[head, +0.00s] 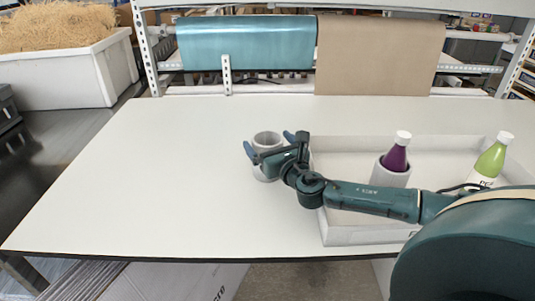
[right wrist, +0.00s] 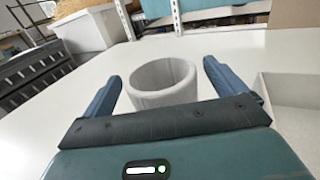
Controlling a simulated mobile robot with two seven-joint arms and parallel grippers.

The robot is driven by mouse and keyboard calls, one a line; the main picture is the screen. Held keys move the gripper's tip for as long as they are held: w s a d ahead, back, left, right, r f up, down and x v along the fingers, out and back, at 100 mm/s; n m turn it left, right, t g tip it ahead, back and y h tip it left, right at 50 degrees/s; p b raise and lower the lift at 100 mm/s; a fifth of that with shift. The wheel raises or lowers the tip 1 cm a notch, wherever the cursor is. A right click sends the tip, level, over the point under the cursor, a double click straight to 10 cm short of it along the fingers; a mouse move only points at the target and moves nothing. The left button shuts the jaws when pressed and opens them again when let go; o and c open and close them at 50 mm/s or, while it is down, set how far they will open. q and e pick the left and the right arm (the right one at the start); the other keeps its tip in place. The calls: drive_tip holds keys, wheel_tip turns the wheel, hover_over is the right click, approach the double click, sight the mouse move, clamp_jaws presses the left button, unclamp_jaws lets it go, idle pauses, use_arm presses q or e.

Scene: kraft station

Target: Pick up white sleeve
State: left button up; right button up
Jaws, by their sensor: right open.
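The white sleeve (head: 267,141) is a short, hollow cylinder standing upright on the white table, just left of the white tray. It also shows in the right wrist view (right wrist: 162,84), with its open top facing up. My right gripper (head: 269,139) is open at the sleeve, with one blue finger to each side of it. In the right wrist view the gripper (right wrist: 162,88) shows gaps between its fingers and the sleeve. The gripper body hides part of the sleeve's lower front. My left gripper is not in view.
A white tray (head: 340,232) holds a purple bottle (head: 396,158) in another white sleeve (head: 388,176) and a green bottle (head: 491,158). Teal and brown paper rolls hang behind the table. The left part of the table (head: 150,180) is clear. A bin of shredded paper (head: 80,80) stands at far left.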

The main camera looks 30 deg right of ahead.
drive_tip(key=shift+w+d, duration=0.1)
drive_tip(key=shift+w, duration=0.65)
drive_tip(key=shift+c, duration=0.3)
drive_tip(key=c, duration=0.7)
drive_tip(key=shift+r, duration=0.1)
